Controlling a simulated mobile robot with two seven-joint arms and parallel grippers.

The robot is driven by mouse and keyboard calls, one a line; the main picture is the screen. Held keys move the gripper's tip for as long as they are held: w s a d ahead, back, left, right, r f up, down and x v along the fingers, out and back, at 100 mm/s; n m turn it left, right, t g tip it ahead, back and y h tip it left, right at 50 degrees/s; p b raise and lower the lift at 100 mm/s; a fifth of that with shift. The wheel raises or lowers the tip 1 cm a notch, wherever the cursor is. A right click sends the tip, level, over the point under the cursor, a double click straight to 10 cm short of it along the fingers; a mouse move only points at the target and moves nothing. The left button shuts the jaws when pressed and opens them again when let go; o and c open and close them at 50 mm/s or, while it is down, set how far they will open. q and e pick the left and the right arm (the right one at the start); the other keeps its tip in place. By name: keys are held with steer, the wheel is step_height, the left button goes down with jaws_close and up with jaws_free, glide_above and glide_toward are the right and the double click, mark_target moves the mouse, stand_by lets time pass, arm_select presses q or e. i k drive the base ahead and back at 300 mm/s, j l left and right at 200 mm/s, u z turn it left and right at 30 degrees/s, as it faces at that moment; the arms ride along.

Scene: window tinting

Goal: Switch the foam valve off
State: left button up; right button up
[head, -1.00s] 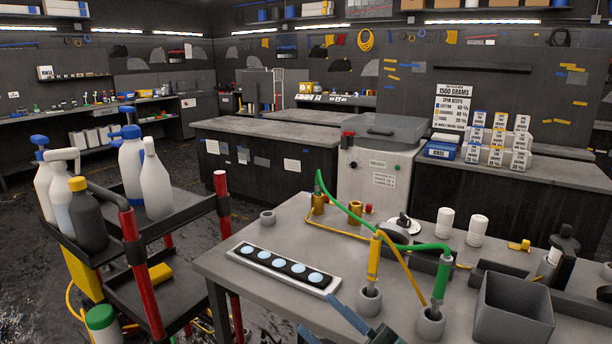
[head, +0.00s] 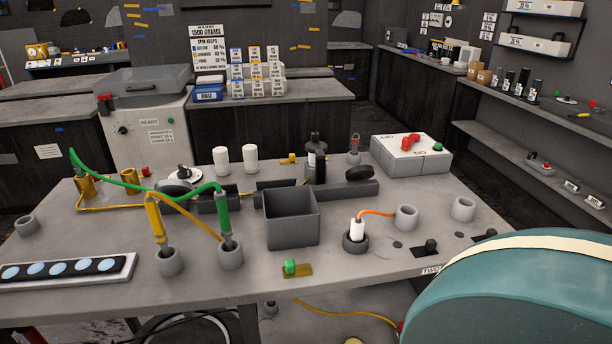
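No part in the head view can be read as labelled for foam. A red handle (head: 411,141) sits on top of a pale box (head: 390,152) at the back right of the workbench. The box top has small lettering that looks like OFF and ON, and a green button (head: 437,147) is on the same top. I cannot tell which mark the handle points to. A green knob (head: 290,267) on a brass plate is at the bench's front edge. Neither of my grippers is in view.
The bench (head: 335,268) holds a grey open bin (head: 291,220), a green-hosed tool (head: 223,215), a yellow tool (head: 155,220) and a white-topped bottle in a dark cup (head: 355,242). Black switches (head: 431,246) are at the front right. A large teal shape hides the lower right corner.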

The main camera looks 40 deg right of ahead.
mark_target(289, 266)
steer(key=z, duration=1.6)
